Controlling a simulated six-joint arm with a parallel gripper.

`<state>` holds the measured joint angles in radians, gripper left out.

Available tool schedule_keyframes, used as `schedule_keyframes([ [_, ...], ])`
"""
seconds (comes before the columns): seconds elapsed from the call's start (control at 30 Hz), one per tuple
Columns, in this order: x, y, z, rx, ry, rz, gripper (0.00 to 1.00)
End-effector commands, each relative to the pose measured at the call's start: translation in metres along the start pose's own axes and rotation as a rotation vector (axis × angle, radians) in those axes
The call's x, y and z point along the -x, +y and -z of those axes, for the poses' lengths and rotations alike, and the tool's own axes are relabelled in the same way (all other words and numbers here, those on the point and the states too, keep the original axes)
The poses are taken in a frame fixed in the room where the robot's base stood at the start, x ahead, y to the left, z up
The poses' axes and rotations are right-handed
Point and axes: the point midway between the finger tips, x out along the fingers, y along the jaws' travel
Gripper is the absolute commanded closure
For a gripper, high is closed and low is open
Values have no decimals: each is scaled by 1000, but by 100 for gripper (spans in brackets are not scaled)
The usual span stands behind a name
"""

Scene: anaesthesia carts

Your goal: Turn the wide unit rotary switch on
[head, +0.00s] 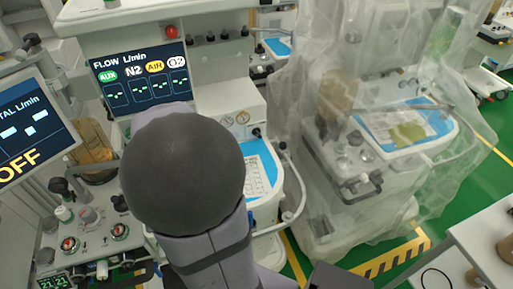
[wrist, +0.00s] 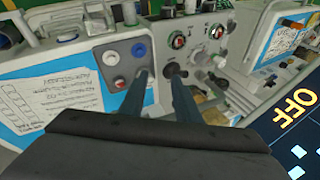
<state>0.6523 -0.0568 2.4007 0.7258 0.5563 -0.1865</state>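In the wrist view my gripper (wrist: 159,75) reaches up from the bottom edge, with its two dark fingers apart and nothing visible held between them. A screen (head: 30,125) reading OFF shows at the left in the head view and at the right in the wrist view (wrist: 297,108). My arm hides the gripper in the head view.
A screen (head: 143,80) reading FLOW stands behind my arm. Red-marked knobs (head: 70,244) project at the lower left. A plastic-draped cart (head: 345,130) stands to the right. A white table (head: 485,240) is at the lower right.

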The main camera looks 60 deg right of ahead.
Motion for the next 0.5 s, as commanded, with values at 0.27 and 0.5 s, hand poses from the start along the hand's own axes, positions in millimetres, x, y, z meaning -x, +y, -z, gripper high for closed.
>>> schedule_keyframes([
  [0.27,-2,93,117,-483,331,113,70],
  [0.5,-8,144,158,-781,475,221,70],
])
